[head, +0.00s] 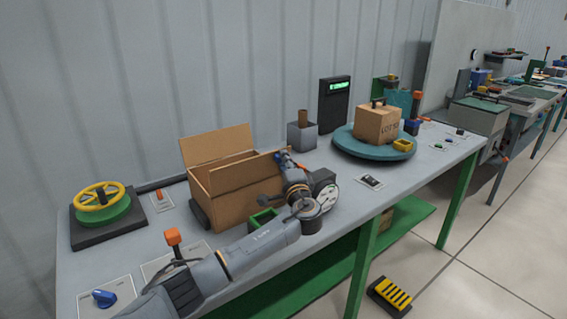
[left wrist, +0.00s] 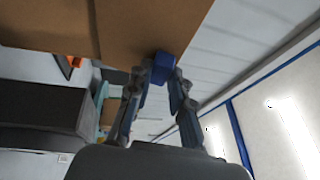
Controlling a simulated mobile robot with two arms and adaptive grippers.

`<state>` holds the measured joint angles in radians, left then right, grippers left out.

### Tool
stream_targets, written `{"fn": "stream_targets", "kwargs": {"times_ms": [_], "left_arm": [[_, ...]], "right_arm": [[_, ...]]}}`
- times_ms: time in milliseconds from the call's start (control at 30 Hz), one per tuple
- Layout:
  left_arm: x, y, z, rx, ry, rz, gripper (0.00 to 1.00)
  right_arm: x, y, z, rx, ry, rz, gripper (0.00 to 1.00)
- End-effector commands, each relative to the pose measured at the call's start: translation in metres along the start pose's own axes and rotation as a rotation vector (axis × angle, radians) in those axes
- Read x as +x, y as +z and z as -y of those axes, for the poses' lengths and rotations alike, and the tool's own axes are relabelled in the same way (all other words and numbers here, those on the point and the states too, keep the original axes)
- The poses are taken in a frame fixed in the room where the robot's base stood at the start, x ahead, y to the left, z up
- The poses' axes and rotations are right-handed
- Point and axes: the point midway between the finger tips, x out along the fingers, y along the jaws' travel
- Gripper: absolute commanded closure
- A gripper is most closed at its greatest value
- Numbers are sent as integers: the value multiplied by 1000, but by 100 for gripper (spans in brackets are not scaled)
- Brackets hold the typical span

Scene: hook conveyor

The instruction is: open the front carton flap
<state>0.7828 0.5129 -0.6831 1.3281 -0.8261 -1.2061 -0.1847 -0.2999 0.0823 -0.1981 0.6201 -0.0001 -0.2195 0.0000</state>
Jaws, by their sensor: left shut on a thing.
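The brown carton (head: 222,204) stands on the grey workbench at left centre, with its back flap (head: 214,146) raised. The front flap (head: 240,173) is a brown panel along the carton's near side, tilted up from the box. In the left wrist view the brown board (left wrist: 140,22) fills the upper left, with a blue tab (left wrist: 163,68) at its edge. My left gripper (head: 284,158) is at the flap's right end; its fingers (left wrist: 163,85) are shut on the blue tab. My arm hides part of the carton's right side. My right gripper is out of view.
A yellow handwheel (head: 99,196) is at left. A grey box (head: 301,135) and a turntable (head: 350,145) with a lot carton (head: 377,124) are to the right.

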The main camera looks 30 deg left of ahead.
Motion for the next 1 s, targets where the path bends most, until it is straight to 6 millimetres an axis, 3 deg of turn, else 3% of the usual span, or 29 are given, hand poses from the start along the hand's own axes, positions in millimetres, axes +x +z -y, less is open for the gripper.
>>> {"fn": "stream_targets", "kwargs": {"times_ms": [33, 167, 200, 300, 667, 767, 1000], "left_arm": [[-3, -2, -8, -1, 15, -7, 100], [-3, -2, -9, -1, 16, -7, 100], [-3, -2, -9, 0, 16, -7, 73], [-2, -2, -8, 0, 14, -6, 57], [-6, -2, -4, 0, 8, -5, 57], [-19, -2, -5, -1, 9, -6, 57], [-71, -2, -6, -2, 12, -8, 57]], "right_arm": [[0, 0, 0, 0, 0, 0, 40], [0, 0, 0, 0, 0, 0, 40], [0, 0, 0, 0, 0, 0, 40], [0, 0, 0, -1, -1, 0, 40], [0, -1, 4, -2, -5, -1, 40], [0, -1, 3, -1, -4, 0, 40], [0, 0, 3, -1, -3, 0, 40]]}}
